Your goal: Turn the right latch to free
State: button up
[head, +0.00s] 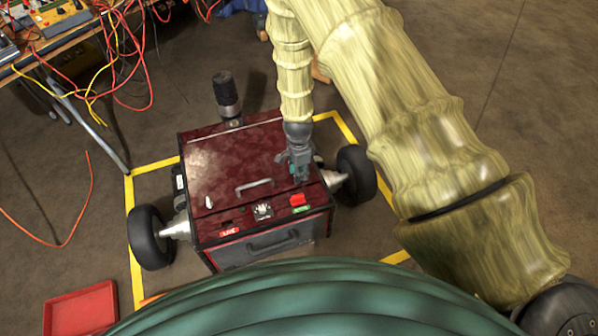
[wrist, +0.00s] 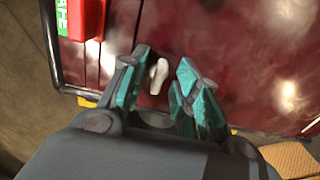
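A dark red box (head: 225,165) on wheels stands on the floor in the head view, and its lid also fills much of the wrist view (wrist: 230,40). The right latch (wrist: 158,76) is a small white lever on the lid, near its edge. In the wrist view it lies between my gripper's two teal fingers, apart from both as far as I can see. My gripper (head: 299,175) points down over the right part of the lid and hides this latch in the head view. The fingers (wrist: 163,88) are open. The left latch (head: 208,201) is a similar white lever at the lid's left front.
A lid handle (head: 255,186) lies between the latches. A red switch (head: 297,198) sits by a green label (head: 302,209); a red LIVE label (head: 229,232) is further left. A black cylinder (head: 227,92) rises behind the box. A red tray (head: 80,308) lies front left.

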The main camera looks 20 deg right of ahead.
grip_shut()
jog(key=shift+r+n+p, duration=0.1)
jog(key=shift+n+p, duration=0.2)
jog(key=shift+p, duration=0.05)
jog(key=shift+s+r+n+p, duration=0.1)
jog(key=shift+n+p, duration=0.75)
jog(key=shift+n, duration=0.15)
jog(key=n+p, duration=0.2)
jog(key=n, duration=0.1)
jog(key=shift+n, duration=0.3)
jog(key=n+p, duration=0.2)
jog(key=n, duration=0.3)
jog(key=shift+s+d, duration=0.1)
jog(key=n+p, duration=0.1)
jog(key=n, duration=0.5)
jog(key=shift+d+n+p, duration=0.1)
jog(key=shift+n+p, duration=0.3)
